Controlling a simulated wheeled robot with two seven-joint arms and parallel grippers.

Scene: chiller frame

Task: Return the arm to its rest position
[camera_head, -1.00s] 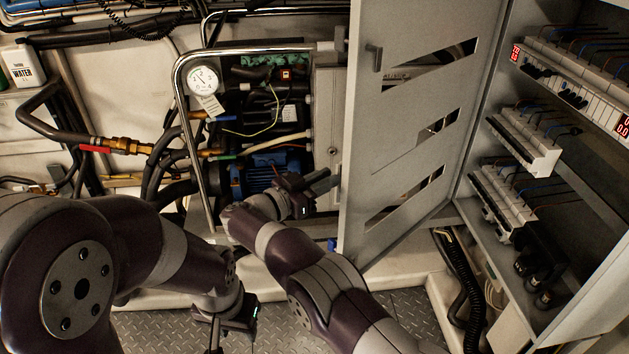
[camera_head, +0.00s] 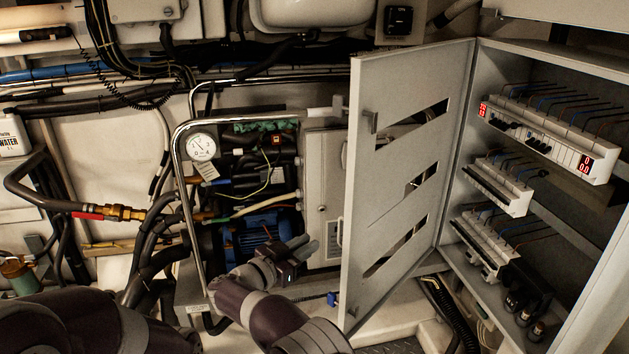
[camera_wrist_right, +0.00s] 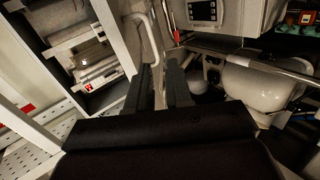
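My right gripper (camera_head: 311,243) is in front of the chiller frame, just left of the open cabinet door (camera_head: 402,165). In the right wrist view its two dark fingers (camera_wrist_right: 161,70) stand apart with a narrow gap and nothing between them. It looks open and empty. My right arm (camera_head: 268,315) reaches up from the bottom of the head view. My left arm (camera_head: 85,325) shows only as dark links at the lower left. My left gripper is outside the view.
The chrome tube frame (camera_head: 186,215) surrounds a pressure gauge (camera_head: 201,147), hoses and a blue motor (camera_head: 262,232). The electrical cabinet (camera_head: 575,70) on the right stands open with breaker rows (camera_head: 500,190).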

